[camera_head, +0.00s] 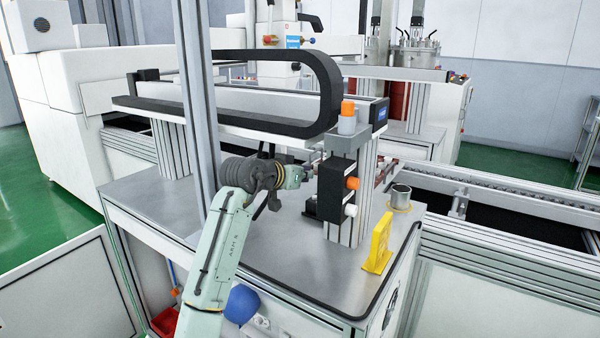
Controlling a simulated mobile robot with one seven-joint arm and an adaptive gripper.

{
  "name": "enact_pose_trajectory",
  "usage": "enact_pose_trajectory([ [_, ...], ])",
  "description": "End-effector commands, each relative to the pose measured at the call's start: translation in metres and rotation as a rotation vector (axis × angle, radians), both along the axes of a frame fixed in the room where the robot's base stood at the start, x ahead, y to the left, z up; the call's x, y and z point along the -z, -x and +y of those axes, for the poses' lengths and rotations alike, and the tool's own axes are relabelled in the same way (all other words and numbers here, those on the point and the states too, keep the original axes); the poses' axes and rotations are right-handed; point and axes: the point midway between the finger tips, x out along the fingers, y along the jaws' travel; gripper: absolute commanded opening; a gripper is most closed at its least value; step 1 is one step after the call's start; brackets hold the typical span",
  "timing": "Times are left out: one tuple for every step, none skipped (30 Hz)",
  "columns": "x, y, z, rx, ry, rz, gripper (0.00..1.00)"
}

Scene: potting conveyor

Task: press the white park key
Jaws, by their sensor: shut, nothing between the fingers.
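The white park key (350,210) is a short white round knob low on the right side of a black control box (333,188). An orange knob (352,183) sits just above it on the same box. The box is fixed to a grey aluminium post on the metal worktop. My gripper (306,173) is left of the box, at about the height of its upper part, and looks apart from the white key. It is small and partly hidden by my wrist; its fingers are shut and empty.
A yellow bracket (377,243) and a metal cup (400,196) stand right of the post on the worktop (310,270). An upright aluminium profile (198,100) rises beside my arm. A black cable chain (320,85) arches above. The front worktop is clear.

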Motion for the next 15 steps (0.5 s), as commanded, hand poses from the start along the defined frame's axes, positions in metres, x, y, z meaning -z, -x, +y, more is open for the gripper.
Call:
enact_pose_trajectory([
  [0.0, -0.009, -0.006, 0.001, 0.0, 0.003, 0.0],
  [0.002, -0.015, -0.009, 0.0, 0.0, 0.004, 0.0],
  [0.005, -0.022, -0.013, -0.001, 0.0, 0.004, 0.0],
  [0.007, -0.027, -0.016, 0.0, -0.001, 0.002, 0.0],
  [0.009, -0.032, -0.019, 0.0, -0.002, 0.003, 0.0],
  [0.012, -0.039, -0.023, 0.0, -0.001, 0.002, 0.0],
  [0.014, -0.043, -0.025, -0.001, -0.002, 0.002, 0.0],
  [0.021, -0.043, -0.024, -0.003, 0.0, 0.003, 0.0],
  [0.029, -0.041, -0.022, -0.004, 0.001, 0.004, 0.0],
  [0.033, -0.041, -0.022, -0.003, 0.001, 0.003, 0.0],
  [0.037, -0.04, -0.022, -0.003, 0.001, 0.002, 0.0],
  [0.042, -0.039, -0.022, -0.003, 0.001, 0.001, 0.0],
  [0.045, -0.039, -0.022, -0.002, 0.0, 0.001, 0.0],
  [0.047, -0.039, -0.022, -0.002, -0.001, 0.0, 0.0],
  [0.051, -0.039, -0.022, -0.001, 0.0, -0.001, 0.0],
])
